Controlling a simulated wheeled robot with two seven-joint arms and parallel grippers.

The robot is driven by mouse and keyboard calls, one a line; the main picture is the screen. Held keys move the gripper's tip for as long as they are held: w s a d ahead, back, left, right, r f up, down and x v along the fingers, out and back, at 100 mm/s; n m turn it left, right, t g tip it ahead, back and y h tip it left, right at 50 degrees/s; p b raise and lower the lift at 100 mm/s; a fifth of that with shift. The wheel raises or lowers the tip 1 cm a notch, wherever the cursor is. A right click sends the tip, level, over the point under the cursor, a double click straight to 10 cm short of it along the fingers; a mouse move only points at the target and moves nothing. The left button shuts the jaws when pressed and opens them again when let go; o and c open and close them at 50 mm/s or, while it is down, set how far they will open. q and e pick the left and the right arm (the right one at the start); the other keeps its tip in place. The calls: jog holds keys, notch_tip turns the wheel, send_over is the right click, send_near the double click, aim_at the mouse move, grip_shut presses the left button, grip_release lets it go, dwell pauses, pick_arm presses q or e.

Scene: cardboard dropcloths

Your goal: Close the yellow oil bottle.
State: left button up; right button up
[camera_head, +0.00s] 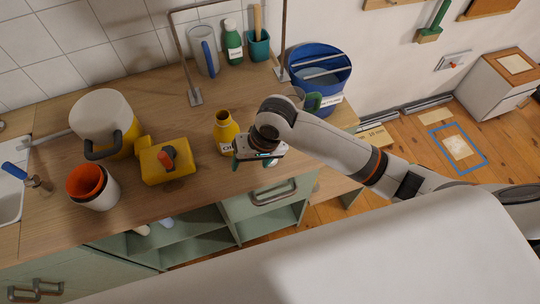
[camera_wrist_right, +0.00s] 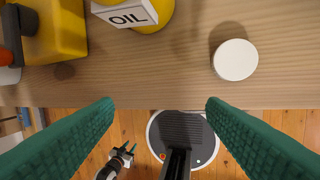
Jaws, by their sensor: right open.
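The yellow oil bottle (camera_head: 226,134) stands upright on the wooden worktop, its dark mouth uncovered at the top. In the right wrist view, part of the bottle (camera_wrist_right: 158,16) with its white OIL label shows at the top edge.
A yellow box-shaped can (camera_head: 168,165) with a red part stands left of the bottle. Further left are a white cup with an orange liner (camera_head: 98,187) and a yellow-white pot (camera_head: 107,120). A metal frame (camera_head: 194,97) stands behind. A blue bucket (camera_head: 318,62) is at the back right.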

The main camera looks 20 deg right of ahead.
jog(key=w+d+r+m+g+h, duration=0.1)
jog(key=w+d+r+m+h, duration=0.2)
jog(key=w+d+r+m, duration=0.1)
jog(key=d+r, duration=0.1)
jog(key=d, duration=0.1)
jog(key=shift+w+d+r, duration=0.25)
jog(key=shift+d+r, duration=0.05)
notch_tip(320, 180, down, 7)
jog(key=shift+r+p, duration=0.1)
jog(key=shift+p, duration=0.65)
